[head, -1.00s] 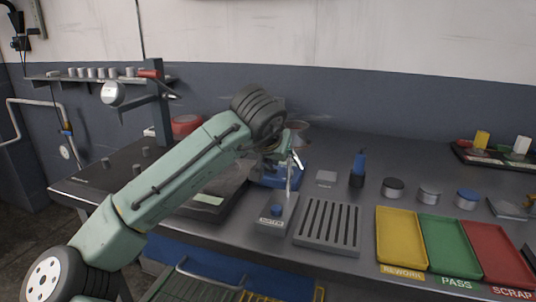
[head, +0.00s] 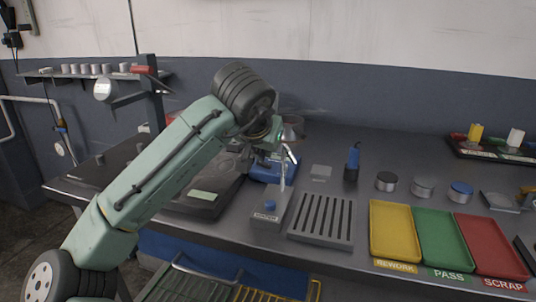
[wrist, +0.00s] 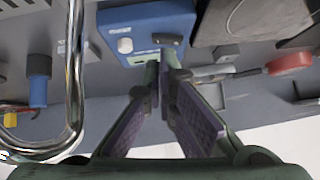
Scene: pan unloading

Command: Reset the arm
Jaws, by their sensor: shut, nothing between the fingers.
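My mint-green arm reaches across the left part of the bench, and my gripper (head: 262,158) is above the blue device (head: 272,172). The gripper is small and partly hidden by the wrist in the head view. In the wrist view my gripper (wrist: 164,62) has its two fingers brought together at the tips with nothing between them.
A grey box with a blue button (head: 269,206) and a bent chrome tube (wrist: 72,85) stands close beside the gripper. A slotted rack (head: 322,218), yellow tray (head: 395,232), green tray (head: 444,240) and red tray (head: 490,246) line the front. A post with shelf (head: 152,105) stands left.

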